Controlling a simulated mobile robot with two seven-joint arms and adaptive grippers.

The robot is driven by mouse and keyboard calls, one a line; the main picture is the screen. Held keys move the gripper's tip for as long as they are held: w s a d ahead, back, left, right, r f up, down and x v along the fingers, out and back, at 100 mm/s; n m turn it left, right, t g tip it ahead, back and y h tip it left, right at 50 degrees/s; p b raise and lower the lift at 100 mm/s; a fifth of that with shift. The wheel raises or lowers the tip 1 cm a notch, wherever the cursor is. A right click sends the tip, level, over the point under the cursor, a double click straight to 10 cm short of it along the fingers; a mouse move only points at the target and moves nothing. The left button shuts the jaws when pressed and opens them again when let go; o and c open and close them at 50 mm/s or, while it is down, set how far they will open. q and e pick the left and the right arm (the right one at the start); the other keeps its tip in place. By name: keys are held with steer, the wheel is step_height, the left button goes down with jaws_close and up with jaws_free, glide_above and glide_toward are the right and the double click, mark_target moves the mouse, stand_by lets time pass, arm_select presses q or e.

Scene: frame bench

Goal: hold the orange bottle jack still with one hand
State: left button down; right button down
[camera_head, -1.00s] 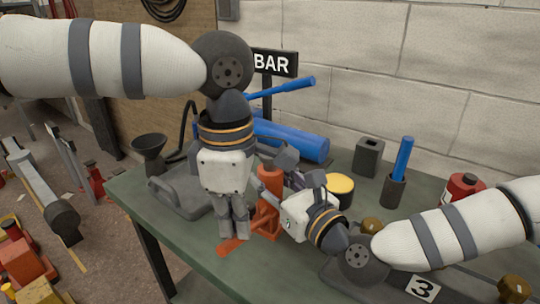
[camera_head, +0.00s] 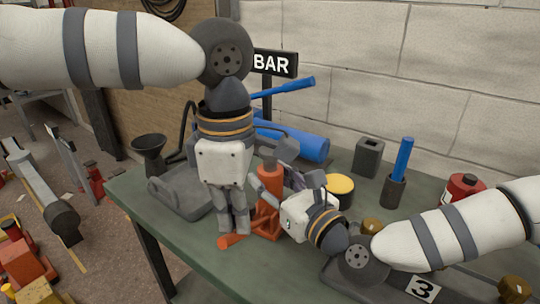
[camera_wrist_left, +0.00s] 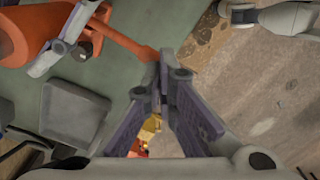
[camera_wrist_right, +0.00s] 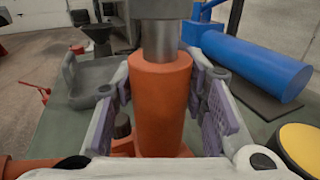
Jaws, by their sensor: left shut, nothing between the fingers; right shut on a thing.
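The orange bottle jack (camera_head: 268,194) stands upright on the green bench. My right gripper (camera_head: 274,172) comes from the right and is shut on its body. In the right wrist view the orange cylinder (camera_wrist_right: 160,100) sits between the fingers, with its grey metal ram above. My left gripper (camera_head: 234,228) points down just left of the jack, beside its orange lever (camera_head: 232,240). In the left wrist view its fingertips (camera_wrist_left: 160,88) are together with nothing between them, close to the tip of the lever (camera_wrist_left: 125,40). I cannot tell whether they touch it.
A grey tray (camera_head: 178,198) and dark funnel (camera_head: 150,150) lie left. A blue cylinder (camera_head: 300,142), yellow-topped tin (camera_head: 340,186), grey block (camera_head: 367,157) and blue rod in a holder (camera_head: 402,158) stand behind and right. Bare bench top (camera_head: 190,240) shows in front.

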mark_target(237, 238)
stand_by(0.5)
stand_by(1.1)
stand_by(0.6)
arm_select(q)
steer(key=shift+f, duration=2.3)
steer(key=shift+r, duration=2.3)
